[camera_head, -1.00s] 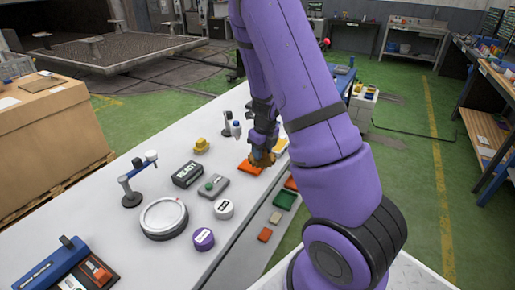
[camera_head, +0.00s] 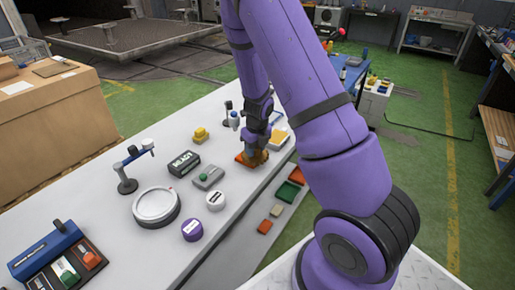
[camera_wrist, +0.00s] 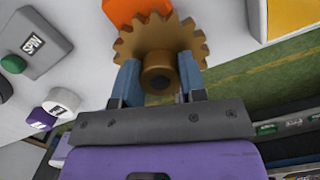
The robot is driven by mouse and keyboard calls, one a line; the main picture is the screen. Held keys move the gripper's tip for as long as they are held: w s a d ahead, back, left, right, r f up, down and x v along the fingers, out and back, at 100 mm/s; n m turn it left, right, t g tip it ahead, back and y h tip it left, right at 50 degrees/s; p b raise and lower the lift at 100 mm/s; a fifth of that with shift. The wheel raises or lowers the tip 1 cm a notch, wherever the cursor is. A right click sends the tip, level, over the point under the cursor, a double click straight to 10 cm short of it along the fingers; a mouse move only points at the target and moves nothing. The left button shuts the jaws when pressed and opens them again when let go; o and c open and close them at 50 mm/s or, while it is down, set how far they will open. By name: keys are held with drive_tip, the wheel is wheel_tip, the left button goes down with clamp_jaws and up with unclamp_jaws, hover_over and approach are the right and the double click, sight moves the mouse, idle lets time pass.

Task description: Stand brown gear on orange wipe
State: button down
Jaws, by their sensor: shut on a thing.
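The brown gear (camera_wrist: 160,40) is held between the two fingers of my gripper (camera_wrist: 160,82), which is shut on its hub in the wrist view. In the head view the gear (camera_head: 256,155) is at the end of my gripper (camera_head: 255,146), over the orange wipe (camera_head: 240,160). The orange wipe (camera_wrist: 122,10) shows partly behind the gear at the top of the wrist view. The gear hides part of the wipe. I cannot tell whether the gear touches it.
A grey box with a green button (camera_head: 208,177), a black labelled box (camera_head: 184,163) and a yellow part (camera_head: 201,134) stand to the left on the white table. A yellow-faced tray (camera_head: 277,139) lies close on the right.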

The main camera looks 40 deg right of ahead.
drive_tip(key=shift+f, duration=0.55)
drive_tip(key=c, duration=0.7)
unclamp_jaws()
